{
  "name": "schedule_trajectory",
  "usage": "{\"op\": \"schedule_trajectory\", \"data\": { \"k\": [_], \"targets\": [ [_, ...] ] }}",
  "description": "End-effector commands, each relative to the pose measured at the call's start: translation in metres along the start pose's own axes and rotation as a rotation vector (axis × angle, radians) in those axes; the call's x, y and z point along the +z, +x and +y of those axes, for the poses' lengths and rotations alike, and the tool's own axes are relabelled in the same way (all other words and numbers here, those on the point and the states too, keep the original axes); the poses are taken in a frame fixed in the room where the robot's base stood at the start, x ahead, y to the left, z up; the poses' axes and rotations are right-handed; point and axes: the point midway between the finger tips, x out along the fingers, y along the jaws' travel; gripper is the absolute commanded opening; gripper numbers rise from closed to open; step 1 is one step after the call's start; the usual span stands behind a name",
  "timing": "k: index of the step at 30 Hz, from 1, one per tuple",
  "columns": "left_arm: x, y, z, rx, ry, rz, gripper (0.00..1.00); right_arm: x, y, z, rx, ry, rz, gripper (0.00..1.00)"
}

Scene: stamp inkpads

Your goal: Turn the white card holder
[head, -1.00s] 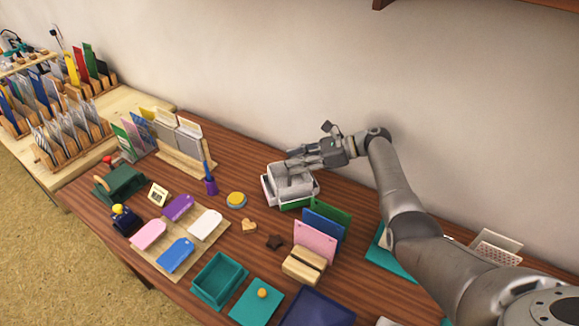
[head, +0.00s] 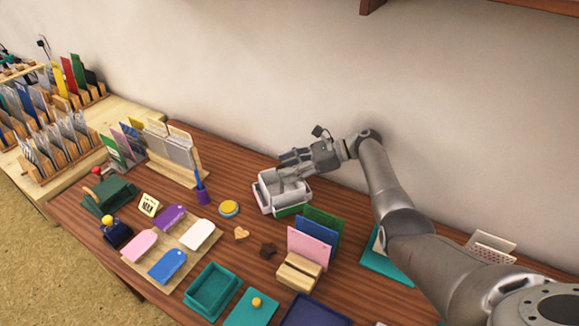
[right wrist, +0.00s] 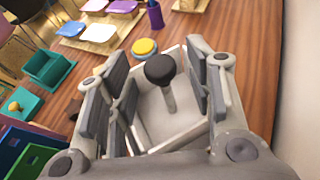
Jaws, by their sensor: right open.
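A white box-like tray (head: 262,198) stands on the table near the wall, and its inside shows in the right wrist view (right wrist: 157,132). A stamp with a black knob (right wrist: 160,69) stands in it. My right gripper (head: 285,160) is open over the tray, its fingers on either side of the knob in the right wrist view (right wrist: 163,85); I cannot tell if they touch anything. A white holder with a dotted card (head: 492,246) stands at the far right, beyond my right arm, apart from the gripper. It may be the white card holder. My left gripper is out of view.
A wooden stand with pink, blue and green cards (head: 300,271) is in front of the tray. A yellow-topped round pad (head: 229,208) and a purple pen cup (head: 203,195) are left of it. A rack of pale cards (head: 172,150) stands at the back left.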

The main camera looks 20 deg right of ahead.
Motion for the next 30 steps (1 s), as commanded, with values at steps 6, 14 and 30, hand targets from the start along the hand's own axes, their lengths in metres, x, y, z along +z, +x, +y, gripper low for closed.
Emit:
{"op": "schedule_trajectory", "data": {
  "k": [6, 14, 30],
  "targets": [
    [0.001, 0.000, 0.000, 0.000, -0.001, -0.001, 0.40, 0.006, -0.002, 0.000, -0.001, -0.002, -0.001, 0.48],
    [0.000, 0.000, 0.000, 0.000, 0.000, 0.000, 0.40, 0.044, -0.018, -0.001, -0.002, -0.006, -0.002, 0.48],
    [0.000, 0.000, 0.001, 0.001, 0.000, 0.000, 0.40, 0.092, -0.038, 0.000, 0.000, 0.001, 0.000, 0.48]
  ]
}}
